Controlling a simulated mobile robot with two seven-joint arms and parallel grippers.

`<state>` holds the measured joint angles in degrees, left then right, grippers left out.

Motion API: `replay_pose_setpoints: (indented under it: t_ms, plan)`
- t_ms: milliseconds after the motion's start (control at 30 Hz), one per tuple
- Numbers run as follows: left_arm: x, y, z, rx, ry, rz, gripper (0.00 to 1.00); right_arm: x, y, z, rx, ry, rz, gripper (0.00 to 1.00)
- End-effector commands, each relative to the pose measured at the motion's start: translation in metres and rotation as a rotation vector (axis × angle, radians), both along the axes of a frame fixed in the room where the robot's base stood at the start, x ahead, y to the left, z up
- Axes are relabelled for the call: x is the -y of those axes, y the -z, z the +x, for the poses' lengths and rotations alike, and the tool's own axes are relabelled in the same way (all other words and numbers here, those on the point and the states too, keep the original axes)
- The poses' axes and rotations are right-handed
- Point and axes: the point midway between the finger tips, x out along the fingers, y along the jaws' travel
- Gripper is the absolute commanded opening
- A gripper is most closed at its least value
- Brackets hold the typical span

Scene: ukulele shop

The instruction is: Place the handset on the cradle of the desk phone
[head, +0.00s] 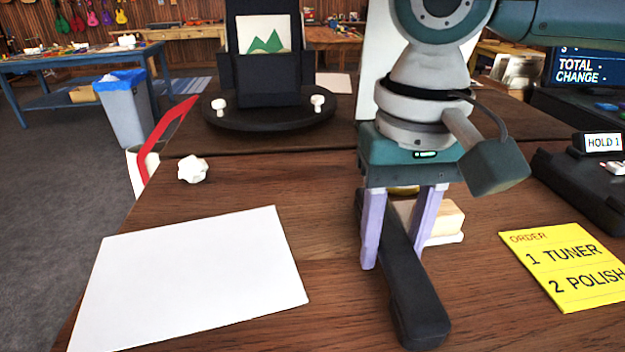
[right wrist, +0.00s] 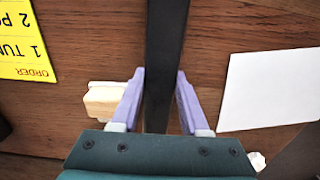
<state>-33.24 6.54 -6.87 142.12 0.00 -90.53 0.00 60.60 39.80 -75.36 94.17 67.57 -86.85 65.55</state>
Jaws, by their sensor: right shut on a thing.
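The black handset (head: 412,300) is a long dark bar, pointing toward the front of the wooden desk. It also shows in the right wrist view (right wrist: 165,50), running between the fingers. My right gripper (head: 394,256) points down with its lilac fingers shut on the handset; the fingers show on both sides of it in the right wrist view (right wrist: 161,74). I cannot tell whether the handset touches the desk. The dark desk phone (head: 588,188) with a "HOLD 1" display stands at the right edge, partly cut off. My left gripper is not in view.
A yellow order note (head: 568,264) lies between handset and phone. A pale wooden block (head: 446,220) stands just behind the handset. A white sheet (head: 200,275) and a crumpled paper ball (head: 193,169) lie to the left. A dark round stand (head: 268,114) is at the back.

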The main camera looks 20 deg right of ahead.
Motion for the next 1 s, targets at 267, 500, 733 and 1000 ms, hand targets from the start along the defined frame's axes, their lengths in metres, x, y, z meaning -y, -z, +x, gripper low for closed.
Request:
replay_pose_setpoints:
  t_ms: [267,500,733,1000]
  plan:
    - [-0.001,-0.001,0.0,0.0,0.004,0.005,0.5,0.0,0.002,0.0,0.001,0.0,0.0,0.49]
    - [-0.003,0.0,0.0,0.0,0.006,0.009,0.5,0.0,0.002,0.0,0.001,0.0,0.001,0.75]
    - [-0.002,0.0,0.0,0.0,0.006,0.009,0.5,0.0,0.001,0.0,0.001,0.0,0.001,0.75]
    - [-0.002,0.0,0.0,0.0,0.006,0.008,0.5,-0.001,-0.036,0.002,0.006,-0.001,0.003,0.75]
